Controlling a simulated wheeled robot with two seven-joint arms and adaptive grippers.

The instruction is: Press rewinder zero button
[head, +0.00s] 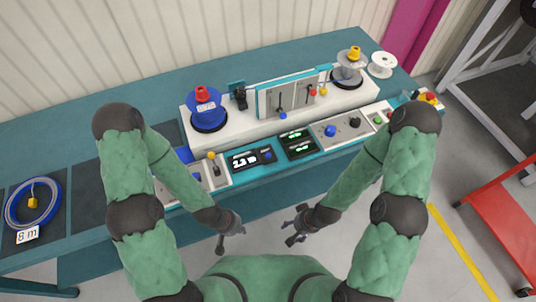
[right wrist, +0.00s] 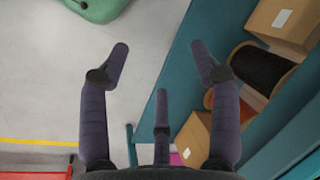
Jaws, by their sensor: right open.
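The rewinder is a white and teal machine on the bench, with a sloped control panel along its front. A counter display (head: 243,161) with white digits sits on the panel, with a small blue button (head: 267,156) at its right end. I cannot read any label that marks the zero button. My left gripper (head: 230,238) hangs open and empty in front of the bench, below and left of the display. My right gripper (head: 295,228) is open and empty, below and right of the display. In the right wrist view its spread fingers (right wrist: 160,65) have nothing between them.
A blue reel (head: 206,107) and a grey reel (head: 348,70) stand on the machine. A blue knob (head: 330,131), green displays (head: 298,144) and a red emergency stop (head: 427,97) are on the panel. A blue cable coil (head: 32,204) lies left. Boxes (right wrist: 285,20) sit under the bench.

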